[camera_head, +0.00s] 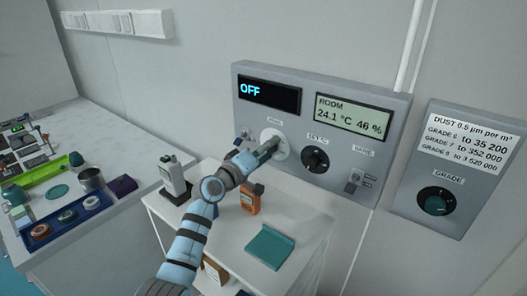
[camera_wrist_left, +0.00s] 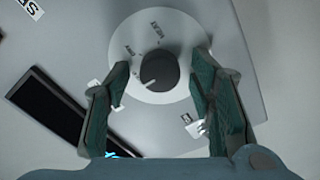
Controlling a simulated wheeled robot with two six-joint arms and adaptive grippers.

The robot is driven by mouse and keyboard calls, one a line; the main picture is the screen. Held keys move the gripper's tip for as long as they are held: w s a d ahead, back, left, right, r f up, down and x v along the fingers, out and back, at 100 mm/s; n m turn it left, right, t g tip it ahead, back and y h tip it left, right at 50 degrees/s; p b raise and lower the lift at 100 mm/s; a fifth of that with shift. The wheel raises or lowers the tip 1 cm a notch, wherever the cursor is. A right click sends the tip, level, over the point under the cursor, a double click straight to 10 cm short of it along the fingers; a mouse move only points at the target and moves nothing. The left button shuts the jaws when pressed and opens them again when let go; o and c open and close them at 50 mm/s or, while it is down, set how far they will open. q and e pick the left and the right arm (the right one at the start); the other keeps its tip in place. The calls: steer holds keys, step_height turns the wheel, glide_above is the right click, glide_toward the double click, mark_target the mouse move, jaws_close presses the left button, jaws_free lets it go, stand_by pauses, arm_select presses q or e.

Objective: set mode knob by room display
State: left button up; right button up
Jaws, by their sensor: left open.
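The wall panel (camera_head: 345,160) carries a dark display (camera_head: 269,92) reading OFF and a room display (camera_head: 352,116) reading 24.1 °C and 46 %. Below the OFF display is a white dial (camera_head: 281,142), partly covered by my left gripper (camera_head: 262,154). In the left wrist view, the round dark mode knob (camera_wrist_left: 158,70) sits on the white dial plate (camera_wrist_left: 175,30). Its pale pointer line points to the picture's lower left; the dial words are too small to read surely. My left gripper's open fingers stand either side of the knob, with visible gaps. My right gripper is out of view.
A black set-temperature knob (camera_head: 315,159) and a switch (camera_head: 354,180) are on the same panel. A grade knob (camera_head: 435,201) is on the right panel. Below, the white cabinet top (camera_head: 305,222) holds a handheld meter (camera_head: 174,178), an orange device (camera_head: 250,199) and a teal item (camera_head: 269,247).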

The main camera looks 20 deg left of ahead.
arm_select(q)
steer(key=v, duration=1.2)
steer(key=shift+f, duration=0.1)
